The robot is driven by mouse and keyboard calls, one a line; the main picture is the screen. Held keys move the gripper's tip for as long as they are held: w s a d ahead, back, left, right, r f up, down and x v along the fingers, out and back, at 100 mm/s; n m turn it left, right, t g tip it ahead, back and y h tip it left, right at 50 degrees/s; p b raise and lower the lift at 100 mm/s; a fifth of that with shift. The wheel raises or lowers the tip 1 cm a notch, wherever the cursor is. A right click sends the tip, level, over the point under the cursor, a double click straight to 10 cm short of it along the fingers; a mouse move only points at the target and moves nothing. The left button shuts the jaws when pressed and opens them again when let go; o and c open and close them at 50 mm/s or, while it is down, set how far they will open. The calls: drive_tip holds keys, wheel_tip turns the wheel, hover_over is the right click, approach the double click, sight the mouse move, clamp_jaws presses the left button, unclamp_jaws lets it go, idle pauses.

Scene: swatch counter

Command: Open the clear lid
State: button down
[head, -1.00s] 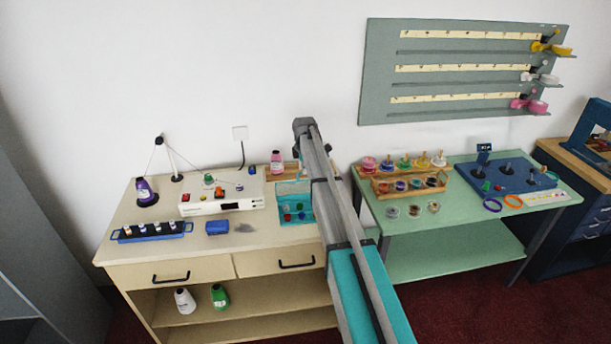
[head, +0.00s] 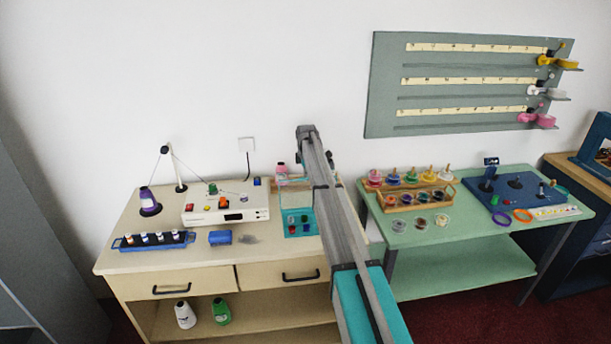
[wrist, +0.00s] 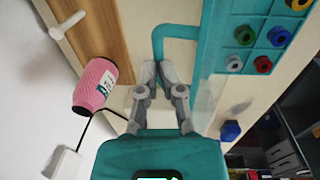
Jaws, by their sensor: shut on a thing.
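The teal box (head: 283,231) with the clear lid stands at the right end of the cream counter. It holds several coloured spools, also visible through the box's teal insert (wrist: 222,42) in the wrist view. A teal bar (wrist: 178,31), apparently part of the clear lid, bends down to my fingertips. My gripper (wrist: 155,72) is shut on this bar's end. The clear pane is hard to make out, so its exact angle cannot be told.
A pink thread cone (wrist: 96,86) stands close beside my gripper, near a wooden strip (wrist: 97,35) with a white peg. A white control box (head: 226,205) is left of the teal box. The green table (head: 460,240) stands to the right.

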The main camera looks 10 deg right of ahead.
drive_tip(key=shift+s+f, duration=0.1)
drive_tip(key=shift+f, duration=0.15)
drive_tip(key=c, duration=1.1)
unclamp_jaws()
drive_tip(key=shift+f, duration=0.2)
drive_tip(key=shift+o, duration=1.2)
drive_tip(key=shift+w+f, duration=0.4)
drive_tip(key=shift+w, duration=0.2)
drive_tip(key=shift+o, duration=0.7)
drive_tip(key=shift+w, duration=0.1)
drive_tip(key=shift+w, duration=0.1)
drive_tip(key=shift+r, duration=0.1)
